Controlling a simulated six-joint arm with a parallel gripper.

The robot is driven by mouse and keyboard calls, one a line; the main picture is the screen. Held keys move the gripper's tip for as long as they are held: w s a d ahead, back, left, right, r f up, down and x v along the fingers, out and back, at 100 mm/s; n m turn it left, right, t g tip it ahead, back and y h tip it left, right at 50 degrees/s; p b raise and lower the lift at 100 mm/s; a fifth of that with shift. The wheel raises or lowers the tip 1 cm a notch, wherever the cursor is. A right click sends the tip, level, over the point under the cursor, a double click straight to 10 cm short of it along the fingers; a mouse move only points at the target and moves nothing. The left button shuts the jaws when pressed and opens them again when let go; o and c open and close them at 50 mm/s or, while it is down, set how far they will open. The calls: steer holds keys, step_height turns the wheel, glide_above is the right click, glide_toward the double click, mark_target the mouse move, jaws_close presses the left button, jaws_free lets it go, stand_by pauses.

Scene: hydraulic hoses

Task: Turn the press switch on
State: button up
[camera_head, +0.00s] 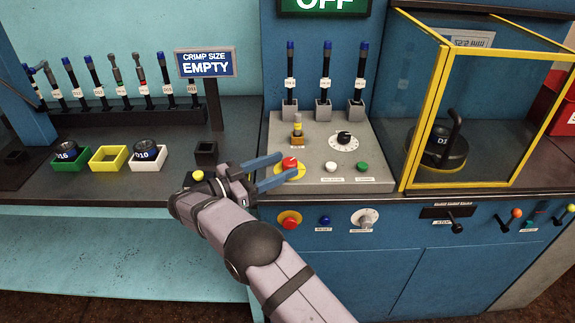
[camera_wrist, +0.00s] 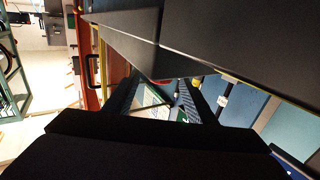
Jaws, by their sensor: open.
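A grey console (camera_head: 310,178) carries a red button (camera_head: 290,163) on a yellow base, a yellow-topped switch (camera_head: 297,130), a black dial (camera_head: 344,138), a white button (camera_head: 331,167) and a green button (camera_head: 362,168). A black-handled switch (camera_head: 457,227) sits on a dark plate on the blue front panel. The labels are too small to tell which control is the press switch. A sign (camera_head: 325,5) at the top reads OFF. My gripper (camera_head: 288,164) is open and empty, its blue fingers reaching toward the red button. I cannot tell whether they touch it.
A yellow-framed clear guard (camera_head: 444,110) stands right of the console around a black die. Several upright tools (camera_head: 327,80) stand behind the console. Coloured trays (camera_head: 109,159) and a CRIMP SIZE EMPTY sign (camera_head: 207,63) are left. Another red button (camera_head: 289,220) is on the front panel.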

mark_target(283, 165)
steer(key=shift+b+v, duration=0.3)
steer(key=shift+v, duration=1.6)
